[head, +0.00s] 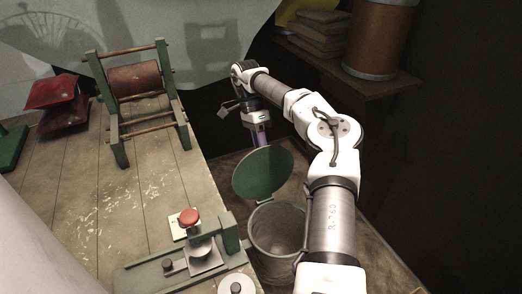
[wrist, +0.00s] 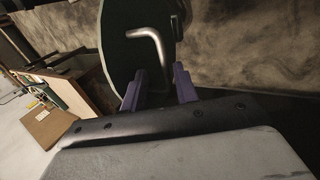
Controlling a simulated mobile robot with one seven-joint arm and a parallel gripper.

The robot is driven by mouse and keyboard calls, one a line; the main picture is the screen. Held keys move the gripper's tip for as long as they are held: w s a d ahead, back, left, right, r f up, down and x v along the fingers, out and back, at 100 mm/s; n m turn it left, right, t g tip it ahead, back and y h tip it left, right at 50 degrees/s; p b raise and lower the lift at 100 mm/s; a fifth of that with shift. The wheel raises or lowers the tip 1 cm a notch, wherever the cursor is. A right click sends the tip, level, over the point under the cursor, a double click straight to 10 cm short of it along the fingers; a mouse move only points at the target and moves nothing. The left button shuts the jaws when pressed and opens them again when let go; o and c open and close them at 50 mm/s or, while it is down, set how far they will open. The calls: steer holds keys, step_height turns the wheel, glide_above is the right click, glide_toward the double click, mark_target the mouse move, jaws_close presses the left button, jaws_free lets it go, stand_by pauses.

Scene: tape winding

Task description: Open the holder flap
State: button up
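A round green flap (head: 264,172) with a plain face stands raised and tilted above a grey-green bucket-shaped holder (head: 262,240), whose mouth is uncovered. In the wrist view the dark green flap (wrist: 118,50) fills the upper middle, with a bent metal handle (wrist: 157,42) on it. My gripper (head: 260,143) is behind the flap's upper edge in the head view, pointing down. In the wrist view my gripper (wrist: 158,80) has its two purple fingers apart with nothing between them. The handle is just beyond the fingertips. Whether anything touches is unclear.
A wooden table (head: 150,205) bears a green winding frame with a reddish roll (head: 134,80), red cushions (head: 55,100) and a green device with a red knob (head: 189,217). A shelf at the back right holds a brown drum (head: 378,38). My arm passes right of the holder.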

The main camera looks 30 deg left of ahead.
steer(key=v, duration=0.6)
steer(key=shift+r+p, duration=0.2)
steer(key=shift+p, duration=0.2)
